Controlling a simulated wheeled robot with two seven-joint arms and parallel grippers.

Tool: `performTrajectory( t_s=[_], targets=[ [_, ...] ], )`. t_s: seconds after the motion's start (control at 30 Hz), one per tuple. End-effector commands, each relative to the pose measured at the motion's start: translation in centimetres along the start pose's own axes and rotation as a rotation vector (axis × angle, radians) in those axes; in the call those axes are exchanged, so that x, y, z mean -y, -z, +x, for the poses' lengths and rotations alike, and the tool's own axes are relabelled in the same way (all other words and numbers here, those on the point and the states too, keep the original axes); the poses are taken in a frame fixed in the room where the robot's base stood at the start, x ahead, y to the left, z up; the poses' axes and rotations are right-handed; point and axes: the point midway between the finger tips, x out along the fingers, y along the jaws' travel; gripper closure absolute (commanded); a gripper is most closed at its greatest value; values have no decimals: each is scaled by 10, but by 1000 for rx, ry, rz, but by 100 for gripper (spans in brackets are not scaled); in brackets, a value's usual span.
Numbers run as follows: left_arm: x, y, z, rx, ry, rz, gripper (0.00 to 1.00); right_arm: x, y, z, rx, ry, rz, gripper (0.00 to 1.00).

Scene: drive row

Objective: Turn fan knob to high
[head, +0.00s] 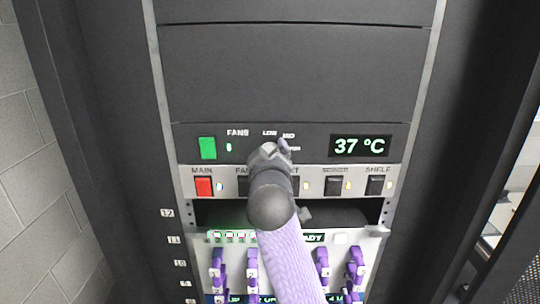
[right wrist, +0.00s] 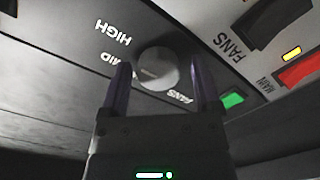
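The fan knob (right wrist: 158,69) is a round grey knob on the dark fan panel, seen in the right wrist view. The HIGH (right wrist: 113,34) and MID labels appear upside down beside it. My right gripper (right wrist: 159,68) has its two purple fingers apart, one on each side of the knob, with a visible gap to it. I cannot tell clearly where the knob's mark points. In the head view my right gripper (head: 273,147) is in front of the fan panel (head: 313,155) and hides the knob. My left gripper is not in view.
A green switch (head: 207,148) is left on the fan panel and a display (head: 360,145) reading 37 °C is right. Below is a switch row with a red MAIN switch (head: 203,186) and several black ones. Lower down, purple plugs (head: 252,264) stick out.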

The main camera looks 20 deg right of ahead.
Motion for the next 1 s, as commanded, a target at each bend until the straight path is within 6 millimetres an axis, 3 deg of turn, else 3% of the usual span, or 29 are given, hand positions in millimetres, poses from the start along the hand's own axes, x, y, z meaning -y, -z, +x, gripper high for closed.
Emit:
performTrajectory(
  t_s=[0.37,0.47,0.73,1.0],
  targets=[
    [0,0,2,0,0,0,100,-1,1,-4,-4,-4,0,10],
    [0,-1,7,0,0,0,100,1,0,-19,-6,-4,0,10],
    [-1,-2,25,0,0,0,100,2,-1,-82,-4,-2,3,10],
    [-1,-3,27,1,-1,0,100,0,0,-100,-2,-2,-1,10]
  ],
)
